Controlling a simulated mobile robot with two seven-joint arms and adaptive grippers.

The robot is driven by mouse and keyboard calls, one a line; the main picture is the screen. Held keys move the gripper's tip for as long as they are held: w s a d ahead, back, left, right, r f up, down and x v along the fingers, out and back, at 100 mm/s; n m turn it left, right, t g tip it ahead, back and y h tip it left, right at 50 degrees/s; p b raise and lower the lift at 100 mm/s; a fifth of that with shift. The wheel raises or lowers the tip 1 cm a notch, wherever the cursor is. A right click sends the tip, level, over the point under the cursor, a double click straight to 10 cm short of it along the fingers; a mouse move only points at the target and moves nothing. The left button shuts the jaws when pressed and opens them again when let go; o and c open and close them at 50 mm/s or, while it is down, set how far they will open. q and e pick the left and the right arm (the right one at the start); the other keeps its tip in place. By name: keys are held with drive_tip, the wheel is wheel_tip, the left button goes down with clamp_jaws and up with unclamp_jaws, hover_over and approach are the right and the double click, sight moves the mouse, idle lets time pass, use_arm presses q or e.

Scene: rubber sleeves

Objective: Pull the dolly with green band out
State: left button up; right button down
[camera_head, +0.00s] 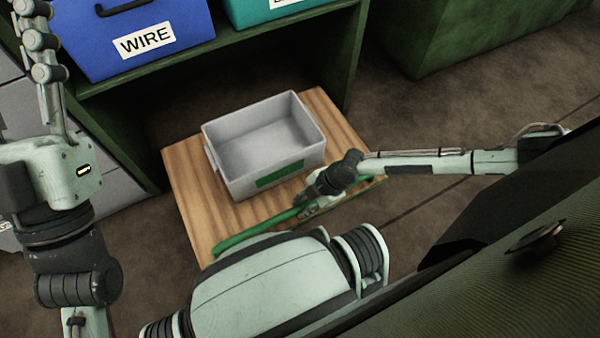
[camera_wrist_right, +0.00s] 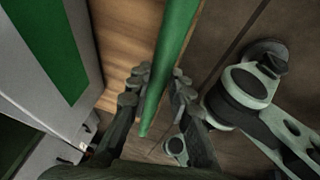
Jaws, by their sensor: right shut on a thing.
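The dolly (camera_head: 187,190) is a low wooden board on the floor, partly out from under the shelf. A green band (camera_head: 248,239) runs along its near edge. In the right wrist view the band (camera_wrist_right: 172,62) passes between my right fingers. My right gripper (camera_head: 312,200) is shut on this band; in the wrist view its dark fingers (camera_wrist_right: 160,90) lie on both sides of it. Part of the near edge is hidden by my arm. My left gripper (camera_head: 40,42) is at the upper left, away from the dolly and partly cut off; its opening cannot be judged.
A grey bin (camera_head: 222,172) with a green label stands on the dolly. A blue WIRE bin (camera_head: 110,50) and a teal bin (camera_head: 270,12) sit on the green shelf (camera_head: 240,40) above. A green cabinet (camera_head: 450,40) stands at upper right. Floor (camera_head: 425,120) to the right is clear.

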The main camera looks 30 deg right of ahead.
drive_tip(key=shift+s, duration=0.3)
drive_tip(key=c, duration=1.4)
unclamp_jaws()
drive_tip(key=shift+o, duration=0.2)
drive_tip(key=shift+d+r, duration=0.1)
drive_tip(key=v, duration=1.1)
drive_tip(key=shift+d+r, duration=0.15)
drive_tip(key=shift+r, duration=0.2)
